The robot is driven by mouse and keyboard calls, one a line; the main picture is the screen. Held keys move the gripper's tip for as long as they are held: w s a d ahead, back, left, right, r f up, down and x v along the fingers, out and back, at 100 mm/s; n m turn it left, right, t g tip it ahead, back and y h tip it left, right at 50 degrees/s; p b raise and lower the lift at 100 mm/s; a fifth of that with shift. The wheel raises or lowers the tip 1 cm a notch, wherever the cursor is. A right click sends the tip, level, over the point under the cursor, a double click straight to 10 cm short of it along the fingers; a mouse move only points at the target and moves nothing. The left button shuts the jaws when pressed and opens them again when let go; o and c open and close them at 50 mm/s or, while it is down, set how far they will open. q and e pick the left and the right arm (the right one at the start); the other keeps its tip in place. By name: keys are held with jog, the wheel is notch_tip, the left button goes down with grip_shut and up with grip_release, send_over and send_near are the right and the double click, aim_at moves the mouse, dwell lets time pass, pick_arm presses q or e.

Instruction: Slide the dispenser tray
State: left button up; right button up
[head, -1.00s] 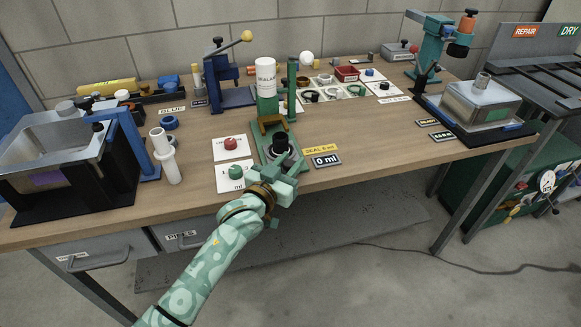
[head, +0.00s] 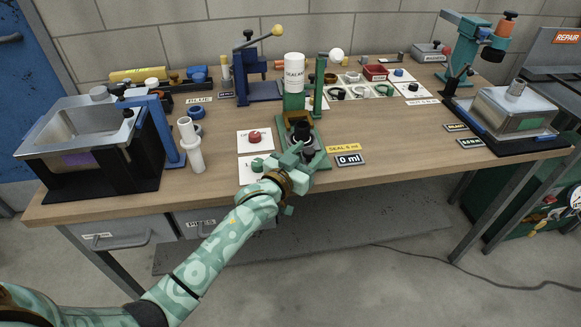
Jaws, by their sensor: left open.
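The sealant dispenser is a green stand with a white bottle (head: 293,72) at its top, at the middle of the bench. A brown-yellow bracket (head: 298,117) sits below the bottle. A black cup-like part (head: 303,131) stands on the dispenser tray (head: 320,160), in front of the bracket. My left gripper (head: 299,158) is open at the tray's front end, close against it. Its fingers hide much of the tray front, and I cannot tell if they touch it. My right gripper is not in view.
A red button (head: 254,137) and a green button (head: 257,165) stand on white cards left of the tray. A 0 ml display (head: 349,160) stands to its right. A white pipe fitting (head: 191,145) and a sink unit (head: 90,145) are farther left. The bench right of the display is clear.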

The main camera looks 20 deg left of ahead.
pick_arm(q)
jog(key=s+a+p, duration=0.3)
jog(key=s+p, duration=0.1)
jog(key=s, duration=1.1)
jog(key=shift+p, duration=0.35)
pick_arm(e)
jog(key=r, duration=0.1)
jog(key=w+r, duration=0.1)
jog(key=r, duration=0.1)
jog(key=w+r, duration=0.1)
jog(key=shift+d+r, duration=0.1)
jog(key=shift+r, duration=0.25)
